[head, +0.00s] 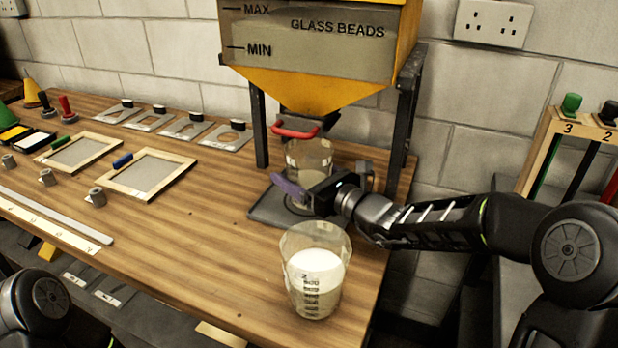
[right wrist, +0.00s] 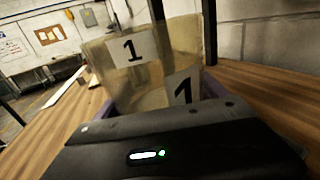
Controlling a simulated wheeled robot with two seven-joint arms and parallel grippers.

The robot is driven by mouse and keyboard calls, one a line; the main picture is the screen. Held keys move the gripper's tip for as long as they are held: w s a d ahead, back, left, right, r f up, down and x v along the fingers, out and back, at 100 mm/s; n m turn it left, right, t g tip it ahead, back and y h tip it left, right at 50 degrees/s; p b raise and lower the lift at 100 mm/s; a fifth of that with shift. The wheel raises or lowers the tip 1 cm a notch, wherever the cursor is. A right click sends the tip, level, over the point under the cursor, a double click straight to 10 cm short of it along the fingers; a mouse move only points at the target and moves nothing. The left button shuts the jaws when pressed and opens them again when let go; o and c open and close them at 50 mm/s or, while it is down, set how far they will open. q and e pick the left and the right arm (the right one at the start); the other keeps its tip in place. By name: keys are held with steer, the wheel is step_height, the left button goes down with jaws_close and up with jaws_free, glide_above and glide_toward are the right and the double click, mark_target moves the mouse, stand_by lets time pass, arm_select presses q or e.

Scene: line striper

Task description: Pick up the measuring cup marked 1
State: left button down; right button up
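The measuring cup marked 1 (head: 316,152) is clear and stands on the dark plate (head: 262,212) under the hopper spout. Pale contents show in its lower part. In the right wrist view the cup (right wrist: 160,75) fills the space ahead of my right gripper, with two "1" labels showing. My right gripper (head: 300,192) is low at the cup, one purple finger across its front. Purple finger parts show on both sides of it in the wrist view. Whether the fingers press on it I cannot tell. My left gripper is not in view; only part of my left arm shows.
A second cup marked 2 (head: 315,278), holding white beads, stands near the front right edge. The yellow hopper (head: 305,88) with a red handle (head: 296,131) and dark posts surrounds cup 1. Framed screens (head: 148,174) lie left. The middle of the table is clear.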

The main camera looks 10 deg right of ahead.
mark_target(294, 153)
steer(key=c, duration=1.4)
steer(key=shift+r, duration=0.1)
steer(key=shift+r, duration=0.75)
step_height(294, 153, up, 2)
steer(key=shift+r, duration=0.1)
steer(key=v, duration=1.8)
